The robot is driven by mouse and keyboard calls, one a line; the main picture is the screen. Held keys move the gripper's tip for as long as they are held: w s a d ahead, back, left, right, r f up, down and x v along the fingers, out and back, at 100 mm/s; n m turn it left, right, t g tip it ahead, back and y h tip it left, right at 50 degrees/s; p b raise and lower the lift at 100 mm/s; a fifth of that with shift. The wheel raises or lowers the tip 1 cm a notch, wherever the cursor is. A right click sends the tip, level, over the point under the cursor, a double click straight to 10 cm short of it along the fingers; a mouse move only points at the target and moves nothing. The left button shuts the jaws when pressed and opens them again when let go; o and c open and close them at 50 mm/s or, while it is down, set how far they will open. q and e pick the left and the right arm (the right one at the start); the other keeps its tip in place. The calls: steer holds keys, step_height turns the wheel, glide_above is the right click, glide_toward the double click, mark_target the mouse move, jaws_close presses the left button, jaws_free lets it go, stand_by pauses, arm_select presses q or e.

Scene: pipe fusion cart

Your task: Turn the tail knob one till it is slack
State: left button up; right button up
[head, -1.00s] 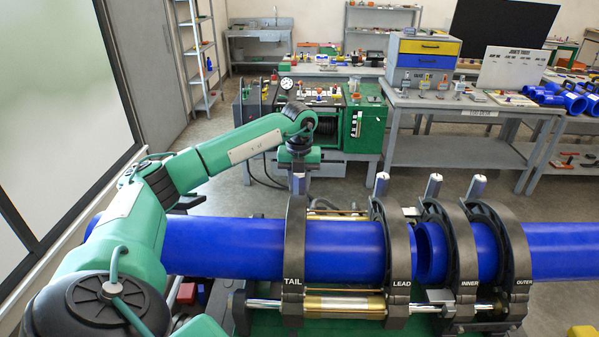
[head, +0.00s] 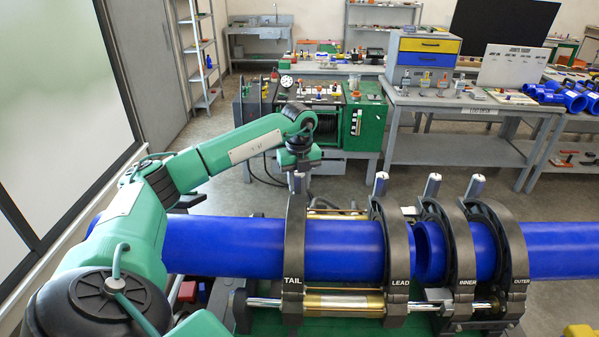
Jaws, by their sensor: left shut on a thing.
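The tail clamp (head: 294,240) is a dark ring marked TAIL around the left blue pipe (head: 225,247). Its grey tail knob (head: 297,184) stands on top of the ring. My left gripper (head: 298,172) reaches down over this knob from behind and is shut on it; the fingers are small and partly hidden by the wrist. The lead (head: 381,184), inner (head: 432,186) and outer (head: 475,187) clamps carry similar grey knobs, all standing free. My right gripper is not in view.
A second blue pipe (head: 560,250) lies in the inner and outer clamps, with a narrow gap between the pipe ends. Behind the cart stand a green machine (head: 362,122) and a grey workbench (head: 450,152). Open floor lies between them and the cart.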

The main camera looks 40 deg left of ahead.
arm_select(q)
steer(key=shift+n, duration=0.9)
steer(key=shift+n+p, duration=0.5)
steer(key=shift+n, duration=1)
steer(key=shift+n, duration=0.5)
steer(key=shift+n+p, duration=0.4)
steer(key=shift+n, duration=0.6)
